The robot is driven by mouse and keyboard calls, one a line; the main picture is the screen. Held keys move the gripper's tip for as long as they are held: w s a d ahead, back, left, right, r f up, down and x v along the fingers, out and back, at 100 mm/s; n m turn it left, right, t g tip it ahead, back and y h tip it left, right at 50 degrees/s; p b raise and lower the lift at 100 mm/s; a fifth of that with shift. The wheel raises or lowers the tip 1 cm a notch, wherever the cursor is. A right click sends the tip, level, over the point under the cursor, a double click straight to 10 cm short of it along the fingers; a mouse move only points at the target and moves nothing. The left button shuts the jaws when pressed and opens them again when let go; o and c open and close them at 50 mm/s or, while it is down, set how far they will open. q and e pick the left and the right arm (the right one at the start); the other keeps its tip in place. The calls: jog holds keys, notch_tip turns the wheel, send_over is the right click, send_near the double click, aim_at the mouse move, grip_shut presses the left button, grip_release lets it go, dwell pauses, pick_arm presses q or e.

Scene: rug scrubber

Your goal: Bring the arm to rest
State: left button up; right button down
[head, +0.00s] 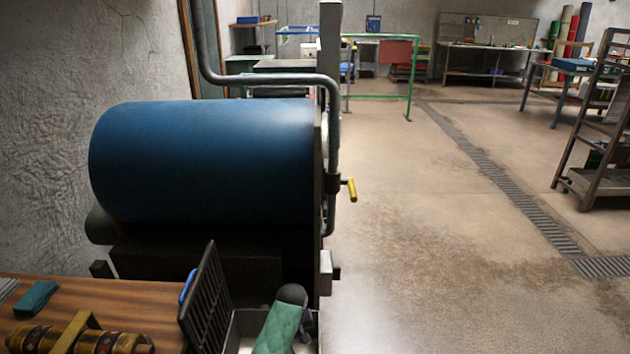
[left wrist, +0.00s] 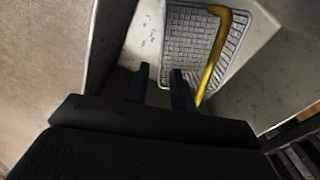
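In the left wrist view my left gripper (left wrist: 159,71) points down into a grey metal bin (left wrist: 142,35). Its two dark fingers stand apart with a narrow gap between them, and nothing shows in the gap. A wire mesh basket (left wrist: 190,40) lies in the bin just beyond the fingertips. A yellow bent handle (left wrist: 217,55) lies across the basket, right of the fingers and apart from them. In the head view a dark rounded part, probably of my left arm, shows at the bottom beside a green quilted piece (head: 277,330); the fingers are not clear there. My right gripper is in neither view.
A large blue roller machine (head: 205,160) with a yellow-handled crank (head: 351,190) stands ahead. A wooden table (head: 120,295) holds a teal block (head: 36,299) and a rolled patterned piece (head: 80,338). A black slatted rack (head: 206,300) stands beside the bin. Open floor (head: 430,240) lies right.

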pick_arm(q)
notch_tip(320, 180, up, 13)
jog(key=w+m+t+h, duration=0.1)
jog(key=w+m+t, duration=0.2)
jog(key=m, duration=0.1)
jog(key=s+a+r+m+t, duration=0.2)
jog(key=s+r+t, duration=0.1)
jog(key=s+r, duration=0.5)
jog(key=s+a+h, duration=0.1)
jog(key=s+a, duration=0.1)
jog(key=s, duration=0.6)
jog(key=s+a, duration=0.2)
jog(key=s, duration=0.7)
jog(key=s+f+g, duration=0.2)
jog(key=s+f, duration=0.3)
jog(key=s, duration=0.4)
jog(key=s+a+f+g, duration=0.1)
jog(key=s+f+g, duration=0.1)
jog(key=s+f, duration=0.3)
jog(key=s, duration=0.4)
jog(key=shift+s+n, duration=0.4)
jog(key=shift+s+a, duration=0.1)
jog(key=shift+s, duration=0.05)
